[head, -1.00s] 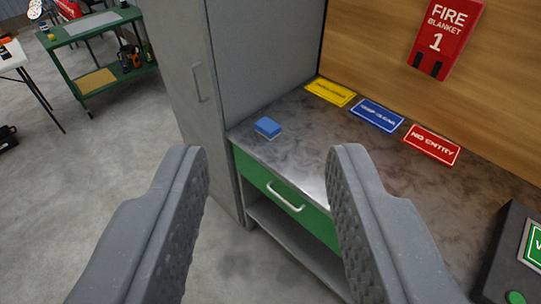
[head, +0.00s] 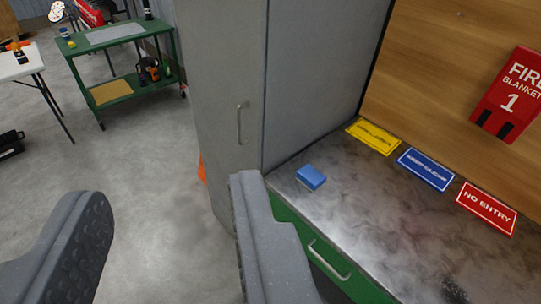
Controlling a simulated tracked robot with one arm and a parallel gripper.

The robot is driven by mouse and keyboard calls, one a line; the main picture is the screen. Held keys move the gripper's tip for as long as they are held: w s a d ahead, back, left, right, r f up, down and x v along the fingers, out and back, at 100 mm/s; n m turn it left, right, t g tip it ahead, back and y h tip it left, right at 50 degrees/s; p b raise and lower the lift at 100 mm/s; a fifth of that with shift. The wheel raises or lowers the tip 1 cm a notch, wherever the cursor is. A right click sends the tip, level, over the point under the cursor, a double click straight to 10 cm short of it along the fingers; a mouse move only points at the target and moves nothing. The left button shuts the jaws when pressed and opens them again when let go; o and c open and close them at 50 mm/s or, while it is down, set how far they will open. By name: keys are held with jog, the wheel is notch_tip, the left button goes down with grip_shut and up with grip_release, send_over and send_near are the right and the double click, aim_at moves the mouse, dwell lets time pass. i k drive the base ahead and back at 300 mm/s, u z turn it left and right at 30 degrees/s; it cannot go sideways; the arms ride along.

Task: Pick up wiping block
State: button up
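The wiping block (head: 311,177) is a small blue block with a pale underside. It lies on the grey metal worktop near its left end, close to the tall grey cabinet. My gripper (head: 165,210) is open and empty, its two grey padded fingers spread wide in the lower left of the head view. The block is to the right of both fingers and beyond them, apart from the gripper. Nothing hides the block.
The worktop (head: 400,245) has a green drawer front with a handle (head: 329,260). Yellow (head: 373,136), blue (head: 425,168) and red (head: 486,208) signs lie along its back. The grey cabinet (head: 225,110) stands at its left. A green cart (head: 120,92) stands far left, with open floor before it.

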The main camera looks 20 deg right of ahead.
aim_at(309, 177)
jog(key=z, duration=0.15)
jog(key=i, duration=1.3)
jog(key=z, duration=0.65)
